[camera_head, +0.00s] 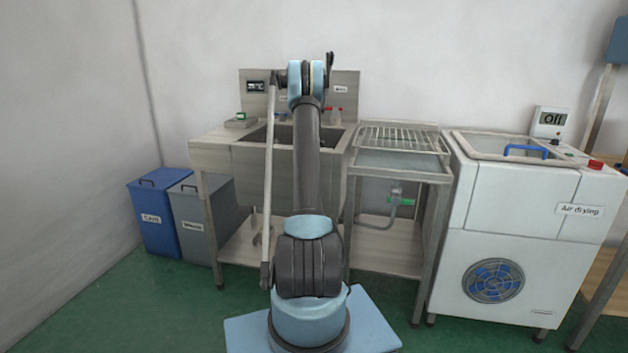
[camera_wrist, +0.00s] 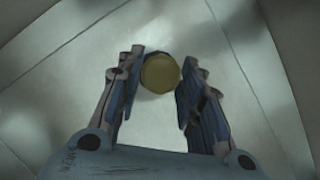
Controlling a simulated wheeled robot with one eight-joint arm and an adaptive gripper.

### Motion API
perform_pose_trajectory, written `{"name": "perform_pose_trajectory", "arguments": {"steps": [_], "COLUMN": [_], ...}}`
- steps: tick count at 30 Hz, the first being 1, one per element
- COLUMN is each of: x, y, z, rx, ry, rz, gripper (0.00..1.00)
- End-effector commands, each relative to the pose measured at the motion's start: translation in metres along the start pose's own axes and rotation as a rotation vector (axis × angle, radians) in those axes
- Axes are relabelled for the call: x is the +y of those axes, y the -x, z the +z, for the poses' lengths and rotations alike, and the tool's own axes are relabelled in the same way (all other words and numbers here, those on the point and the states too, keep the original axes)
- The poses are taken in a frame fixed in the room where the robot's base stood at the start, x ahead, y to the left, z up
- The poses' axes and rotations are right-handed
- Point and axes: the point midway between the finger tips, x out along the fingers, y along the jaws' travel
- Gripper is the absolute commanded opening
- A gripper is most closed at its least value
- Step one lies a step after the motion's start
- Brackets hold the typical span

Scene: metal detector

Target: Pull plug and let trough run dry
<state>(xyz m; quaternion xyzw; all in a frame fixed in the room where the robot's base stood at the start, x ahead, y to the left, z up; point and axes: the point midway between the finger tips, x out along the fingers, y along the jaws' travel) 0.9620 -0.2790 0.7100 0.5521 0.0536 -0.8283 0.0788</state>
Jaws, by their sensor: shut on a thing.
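The trough (camera_head: 340,137) is a steel sink set into the bench at the back, partly hidden behind my arm. In the wrist view its grey floor (camera_wrist: 215,75) fills most of the picture, with seams running toward the corners. A round, dull yellow plug (camera_wrist: 160,73) sits between my fingertips. My gripper (camera_wrist: 158,78) is shut on the plug, with one finger on each side. I cannot tell whether the plug is seated in the drain or lifted. The water level is not clear. In the head view my gripper is hidden behind my arm.
A wire drying rack (camera_head: 400,138) stands right of the trough. Blue (camera_head: 152,218) and grey (camera_head: 205,222) bins stand at left.

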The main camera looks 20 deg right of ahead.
Motion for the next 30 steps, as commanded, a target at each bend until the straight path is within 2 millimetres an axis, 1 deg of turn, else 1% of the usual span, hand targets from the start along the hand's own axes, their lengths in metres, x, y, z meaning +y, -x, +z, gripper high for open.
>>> {"name": "perform_pose_trajectory", "arguments": {"steps": [1, 2, 3, 4, 13, 17, 20, 23, 30], "x": [0.001, 0.001, 0.001, 0.001, 0.001, 0.001, 0.001, 0.0, 0.001], "y": [0.003, 0.003, 0.003, 0.003, 0.002, 0.006, 0.016, 0.032, 0.079], "z": [0.001, 0.001, 0.001, 0.0, 0.0, 0.0, 0.0, -0.001, -0.002], "rx": [0.0, 0.0, 0.0, 0.0, 0.0, 0.0, 0.0, 0.0, 0.0], "ry": [-0.001, -0.001, -0.001, -0.001, 0.0, 0.0, 0.0, 0.0, 0.0], "rz": [0.002, 0.003, 0.002, 0.002, 0.002, 0.002, 0.002, 0.002, 0.002], "gripper": [0.0, 0.39, 0.48, 0.54, 0.55, 0.55, 0.55, 0.55, 0.55]}}
